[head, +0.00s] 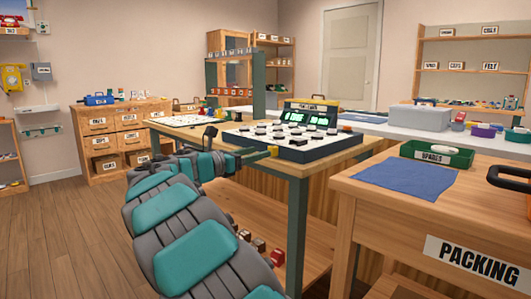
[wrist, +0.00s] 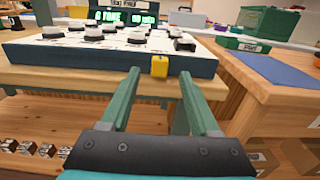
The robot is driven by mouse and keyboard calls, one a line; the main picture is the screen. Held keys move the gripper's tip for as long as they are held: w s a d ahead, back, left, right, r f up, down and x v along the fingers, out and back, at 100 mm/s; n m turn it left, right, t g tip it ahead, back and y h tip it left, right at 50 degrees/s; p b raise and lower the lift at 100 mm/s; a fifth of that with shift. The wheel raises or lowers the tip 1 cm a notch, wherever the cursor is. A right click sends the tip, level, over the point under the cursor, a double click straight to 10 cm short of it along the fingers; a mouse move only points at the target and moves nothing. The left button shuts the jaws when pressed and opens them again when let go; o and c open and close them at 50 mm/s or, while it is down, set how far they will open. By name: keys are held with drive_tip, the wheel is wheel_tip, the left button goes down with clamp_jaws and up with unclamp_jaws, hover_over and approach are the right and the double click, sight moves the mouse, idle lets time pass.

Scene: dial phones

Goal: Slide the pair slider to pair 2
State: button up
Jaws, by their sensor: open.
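A console (head: 290,140) with a white top and dark edge stands on a wooden bench. It also fills the upper left of the wrist view (wrist: 60,50). A yellow slider knob (wrist: 159,66) sits on its dark front face, toward the right end; a small yellow piece (head: 272,150) shows there in the head view. My gripper (wrist: 160,75) is open and empty, with its green fingertips either side of the knob, in line with it. I cannot tell whether they reach around it. Pair markings are not readable. In the head view my gripper (head: 256,155) is at the console's front edge.
Several dark and white knobs (wrist: 92,32) and a green-lit display (head: 308,118) are on the console. The packing bench (head: 400,225) stands to the right, with a blue cloth (head: 405,178) and a green tray (head: 437,154). A shelf with small blocks (head: 262,245) lies below.

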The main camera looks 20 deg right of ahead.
sight(270, 149)
drive_tip(key=x, duration=0.5)
clamp_jaws()
idle(0.5)
idle(0.9)
